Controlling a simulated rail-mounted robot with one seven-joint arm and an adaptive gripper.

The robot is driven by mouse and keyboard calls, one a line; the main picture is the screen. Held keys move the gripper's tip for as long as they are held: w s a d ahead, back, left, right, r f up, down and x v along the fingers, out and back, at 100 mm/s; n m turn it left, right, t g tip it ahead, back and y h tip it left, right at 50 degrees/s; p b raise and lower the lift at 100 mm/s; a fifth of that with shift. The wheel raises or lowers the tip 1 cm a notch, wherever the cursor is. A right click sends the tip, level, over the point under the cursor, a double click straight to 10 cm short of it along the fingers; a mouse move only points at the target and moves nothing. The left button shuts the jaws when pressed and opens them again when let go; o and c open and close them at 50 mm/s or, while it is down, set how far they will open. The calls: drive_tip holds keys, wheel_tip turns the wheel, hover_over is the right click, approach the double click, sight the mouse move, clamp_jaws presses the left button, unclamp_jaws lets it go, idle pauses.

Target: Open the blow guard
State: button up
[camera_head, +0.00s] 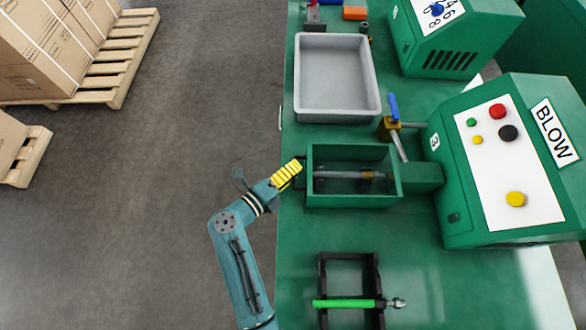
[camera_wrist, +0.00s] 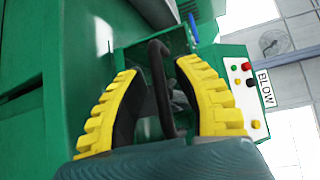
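The blow guard (camera_head: 354,199) is a green box-shaped frame on the bench, left of the green machine marked BLOW (camera_head: 505,165). A grey rod-like part (camera_head: 345,174) shows inside it. I cannot tell whether a clear cover lies over it. A dark handle (camera_wrist: 161,90) stands out from the guard's near side in the wrist view. My gripper (camera_head: 293,172), with yellow ribbed fingers, is at the guard's left side. In the wrist view my gripper (camera_wrist: 157,68) is open, one finger on each side of the handle, with gaps between them.
A grey tray (camera_head: 335,78) lies behind the guard. A blue-handled lever (camera_head: 394,108) stands at its back right corner. A black rack (camera_head: 349,259) with a green-handled tool (camera_head: 345,304) is in front. Boxes on pallets (camera_head: 125,60) stand at the far left. The floor between is clear.

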clamp_jaws()
